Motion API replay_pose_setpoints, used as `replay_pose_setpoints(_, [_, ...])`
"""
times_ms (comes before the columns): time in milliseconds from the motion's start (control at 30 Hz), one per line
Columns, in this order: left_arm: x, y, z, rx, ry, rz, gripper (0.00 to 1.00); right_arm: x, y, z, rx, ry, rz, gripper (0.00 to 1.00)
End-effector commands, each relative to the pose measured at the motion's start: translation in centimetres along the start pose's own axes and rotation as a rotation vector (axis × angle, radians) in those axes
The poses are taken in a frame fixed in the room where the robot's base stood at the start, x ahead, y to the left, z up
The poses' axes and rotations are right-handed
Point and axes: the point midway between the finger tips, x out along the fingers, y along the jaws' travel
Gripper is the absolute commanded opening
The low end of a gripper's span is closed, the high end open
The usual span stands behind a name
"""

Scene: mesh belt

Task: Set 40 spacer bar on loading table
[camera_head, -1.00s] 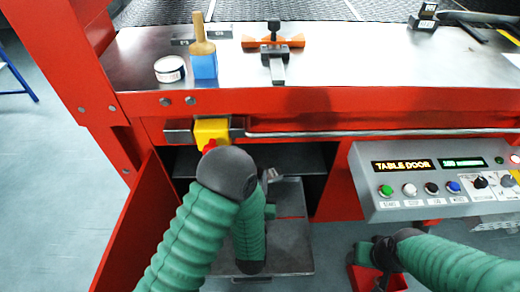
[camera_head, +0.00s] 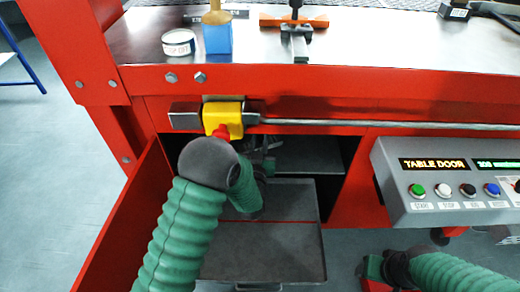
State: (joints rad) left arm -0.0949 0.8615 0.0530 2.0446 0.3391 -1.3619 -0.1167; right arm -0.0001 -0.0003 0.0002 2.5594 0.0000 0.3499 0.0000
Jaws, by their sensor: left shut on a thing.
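My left gripper (camera_head: 262,162) is low in front of the open cabinet under the table, partly hidden behind my own arm. It is shut on a small grey piece, mostly hidden; I cannot tell whether it is the 40 spacer bar and can read no number. My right gripper (camera_head: 372,270) is low at the right, below the control panel, cut by the picture's lower edge; its fingers do not show clearly.
A blue-based brush (camera_head: 217,38), a white tape roll (camera_head: 179,43) and an orange-handled tool (camera_head: 297,32) stand on the table. A yellow block (camera_head: 223,116) sits on the front rail. A red door (camera_head: 125,225) stands open beside a pulled-out grey tray (camera_head: 265,255). The control panel (camera_head: 455,190) is at right.

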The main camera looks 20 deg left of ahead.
Motion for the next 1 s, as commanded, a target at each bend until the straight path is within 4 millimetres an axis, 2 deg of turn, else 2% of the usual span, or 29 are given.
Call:
replay_pose_setpoints(33, [0.0,0.0,2.0,0.000,-0.001,0.000,0.00,1.7,0.0,0.4,0.000,-0.001,0.000,0.58])
replay_pose_setpoints(67, [0.0,0.0,2.3,-0.001,0.000,0.000,0.00,1.8,0.0,0.5,0.000,-0.001,0.000,0.58])
replay_pose_setpoints(367, [-0.1,0.0,2.2,-0.001,0.000,0.000,0.00,1.6,0.0,0.4,0.000,-0.001,0.000,0.58])
replay_pose_setpoints(400, [-0.1,0.0,2.1,-0.001,-0.002,0.000,0.28,1.5,0.0,0.4,0.000,-0.001,0.000,0.58])
replay_pose_setpoints(533, [-0.1,0.0,2.1,-0.001,-0.001,0.000,0.45,1.5,0.0,0.4,0.000,-0.001,0.000,0.58])
replay_pose_setpoints(833, [-0.1,0.0,1.9,-0.001,0.000,0.000,0.45,1.3,0.0,0.3,0.000,-0.001,0.000,0.58])
replay_pose_setpoints(933, [-1.0,0.1,1.8,0.000,-0.004,0.002,0.45,0.7,0.0,0.2,0.000,-0.001,0.000,0.58])
replay_pose_setpoints(1000, [-2.4,0.1,1.6,0.002,-0.005,0.003,0.45,0.0,0.0,0.0,0.000,-0.001,0.000,0.58])
